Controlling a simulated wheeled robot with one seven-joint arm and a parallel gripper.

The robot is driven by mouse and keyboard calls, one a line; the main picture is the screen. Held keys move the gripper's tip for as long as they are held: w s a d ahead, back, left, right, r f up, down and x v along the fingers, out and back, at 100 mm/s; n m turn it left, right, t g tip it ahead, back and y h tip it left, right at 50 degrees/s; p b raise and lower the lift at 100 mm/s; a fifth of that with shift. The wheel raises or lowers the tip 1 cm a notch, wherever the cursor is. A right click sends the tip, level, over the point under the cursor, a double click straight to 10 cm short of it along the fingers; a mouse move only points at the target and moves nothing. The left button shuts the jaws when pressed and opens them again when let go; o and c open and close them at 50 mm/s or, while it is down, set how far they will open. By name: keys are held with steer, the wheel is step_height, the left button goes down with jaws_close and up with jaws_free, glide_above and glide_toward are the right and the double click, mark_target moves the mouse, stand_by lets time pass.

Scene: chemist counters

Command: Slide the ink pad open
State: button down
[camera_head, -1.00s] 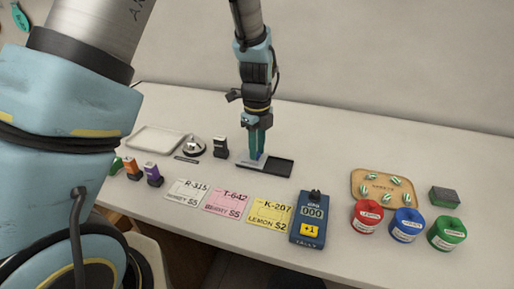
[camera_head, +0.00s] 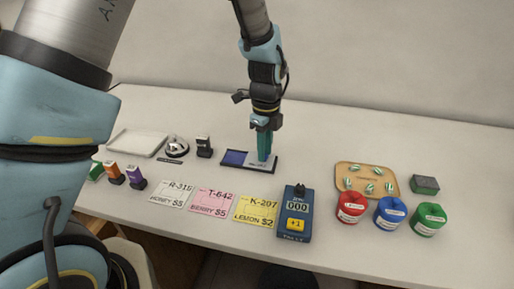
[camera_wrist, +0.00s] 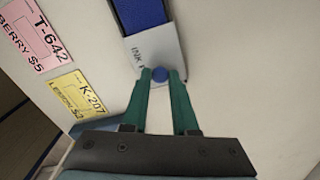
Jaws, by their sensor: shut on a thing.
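The ink pad (camera_head: 234,157) lies in a dark tray on the counter, its blue pad uncovered at the left end. Its grey lid (camera_head: 256,164) with "INK" lettering covers the right part. In the wrist view the blue pad (camera_wrist: 142,12) shows beyond the grey lid (camera_wrist: 150,42). My gripper (camera_head: 264,160) stands upright over the lid's right end. In the wrist view my gripper (camera_wrist: 160,75) has its green fingertips on either side of a round blue knob (camera_wrist: 159,73) on the lid, shut on it.
A black stamp (camera_head: 204,147) and a white tray (camera_head: 138,143) stand left of the ink pad. Price cards (camera_head: 213,202) and a blue tally counter (camera_head: 297,212) lie in front. To the right are a wooden sweets tray (camera_head: 350,170) and several jars (camera_head: 390,213).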

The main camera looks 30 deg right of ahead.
steer(key=c, duration=0.7)
jaws_free()
step_height(320, 180, up, 11)
steer(key=b, duration=0.2)
steer(key=shift+f, duration=0.1)
steer(key=w+a+f+n, duration=0.1)
steer(key=w+a+n, duration=0.3)
steer(key=a+n, duration=0.4)
steer(key=w+a+n, duration=0.4)
steer(key=a+n, duration=0.2)
steer(key=a, duration=0.4)
steer(key=s+a+f+n, duration=0.1)
steer(key=a+n, duration=0.7)
steer(key=a, duration=0.1)
steer(key=s+a+f+n+t, duration=0.1)
steer(key=s+a+n, duration=0.1)
steer(key=a+n, duration=0.6)
steer(key=shift+s+a+t, duration=0.25)
steer(key=shift+a+t, duration=0.05)
steer(key=shift+a, duration=0.85)
